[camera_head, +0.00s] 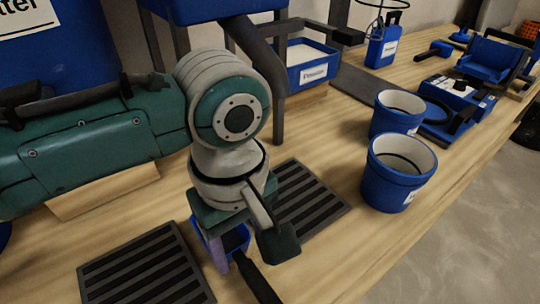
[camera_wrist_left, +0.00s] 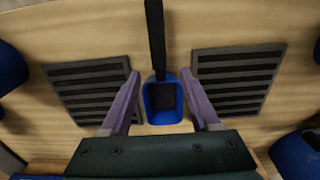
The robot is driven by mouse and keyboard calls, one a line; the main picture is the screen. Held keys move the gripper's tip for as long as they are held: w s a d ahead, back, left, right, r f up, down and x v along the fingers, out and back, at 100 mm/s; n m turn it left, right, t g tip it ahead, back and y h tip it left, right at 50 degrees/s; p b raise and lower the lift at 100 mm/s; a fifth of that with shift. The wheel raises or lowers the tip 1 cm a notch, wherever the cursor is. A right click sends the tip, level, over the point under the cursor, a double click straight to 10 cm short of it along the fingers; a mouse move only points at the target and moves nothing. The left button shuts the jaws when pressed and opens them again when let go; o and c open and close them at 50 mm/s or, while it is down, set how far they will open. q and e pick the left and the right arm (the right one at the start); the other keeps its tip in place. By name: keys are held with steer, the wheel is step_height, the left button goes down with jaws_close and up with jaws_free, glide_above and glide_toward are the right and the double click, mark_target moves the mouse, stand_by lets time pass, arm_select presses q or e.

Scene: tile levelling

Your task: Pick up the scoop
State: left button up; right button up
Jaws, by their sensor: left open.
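The scoop (camera_head: 236,238) has a blue bowl and a long black handle. It lies on the wooden table between two slatted dark mats, partly hidden by my left gripper in the head view. In the left wrist view the blue scoop (camera_wrist_left: 163,104) is in the middle, its handle running to the top edge. My left gripper (camera_head: 246,254) is over the scoop, pointing down. In the left wrist view my left gripper (camera_wrist_left: 160,76) is open, one purple finger on each side of the scoop, with visible gaps. My right gripper is not in view.
Slatted mats lie left (camera_head: 147,268) and right (camera_head: 300,200) of the scoop. Two blue buckets, a near one (camera_head: 393,188) and a farther one (camera_head: 392,118), stand to the right. A blue labelled box (camera_head: 312,72) is behind. Bare table lies between the right mat and near bucket.

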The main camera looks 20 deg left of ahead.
mark_target(248, 266)
arm_select(q)
steer(key=f+b, duration=0.1)
steer(key=f, duration=0.1)
steer(key=f+b, duration=0.1)
steer(key=f, duration=0.1)
steer(key=f+b, duration=0.1)
steer(key=shift+s+d+f, duration=0.25)
steer(key=shift+d+f, duration=0.05)
steer(key=shift+f, duration=0.1)
steer(key=shift+r, duration=0.1)
jaws_close()
